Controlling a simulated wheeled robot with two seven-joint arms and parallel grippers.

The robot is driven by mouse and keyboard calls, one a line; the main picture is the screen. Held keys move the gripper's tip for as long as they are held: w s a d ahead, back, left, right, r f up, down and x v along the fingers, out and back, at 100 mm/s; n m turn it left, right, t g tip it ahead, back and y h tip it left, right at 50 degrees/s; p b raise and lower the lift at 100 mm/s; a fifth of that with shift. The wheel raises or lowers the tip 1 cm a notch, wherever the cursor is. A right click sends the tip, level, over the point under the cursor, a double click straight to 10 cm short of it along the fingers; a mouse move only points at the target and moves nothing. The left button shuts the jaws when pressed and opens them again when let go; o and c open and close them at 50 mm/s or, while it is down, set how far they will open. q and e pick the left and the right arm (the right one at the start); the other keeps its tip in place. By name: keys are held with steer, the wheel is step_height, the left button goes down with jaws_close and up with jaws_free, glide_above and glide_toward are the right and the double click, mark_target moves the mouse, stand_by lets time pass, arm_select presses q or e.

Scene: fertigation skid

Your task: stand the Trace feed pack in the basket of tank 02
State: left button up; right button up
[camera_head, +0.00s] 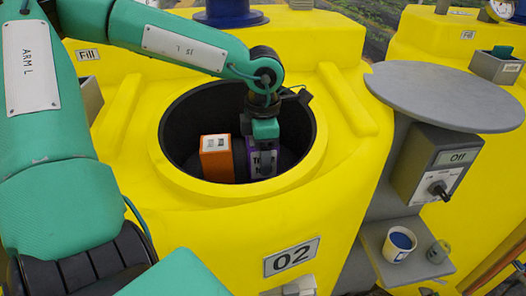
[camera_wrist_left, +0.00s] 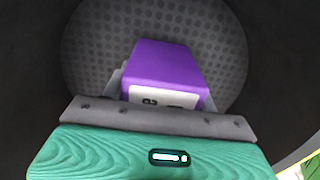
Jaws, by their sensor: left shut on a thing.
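The purple Trace feed pack (camera_head: 262,164) is inside the round dark opening of tank 02 (camera_head: 225,208); its partly hidden white label starts with T. My left gripper (camera_head: 265,132) reaches down into the opening and is shut on the pack's upper part. In the left wrist view the purple pack (camera_wrist_left: 165,66) sits between the fingers, over the grey perforated basket floor (camera_wrist_left: 98,42). The pack looks about upright. Its lower end is hidden, so I cannot tell whether it touches the floor. My right gripper is not in view.
An orange pack (camera_head: 216,160) stands in the opening just left of the purple pack, with a small gap.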

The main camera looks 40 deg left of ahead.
arm_select(q)
steer(key=shift+f, duration=0.1)
steer(key=o, duration=1.2)
steer(key=shift+r, duration=0.25)
step_height(320, 180, up, 4)
steer(key=shift+w+b, duration=0.1)
steer(key=shift+b, duration=0.2)
step_height(320, 180, up, 6)
steer(key=shift+r+b, duration=0.25)
steer(key=shift+b, duration=0.05)
steer(key=shift+r, duration=0.65)
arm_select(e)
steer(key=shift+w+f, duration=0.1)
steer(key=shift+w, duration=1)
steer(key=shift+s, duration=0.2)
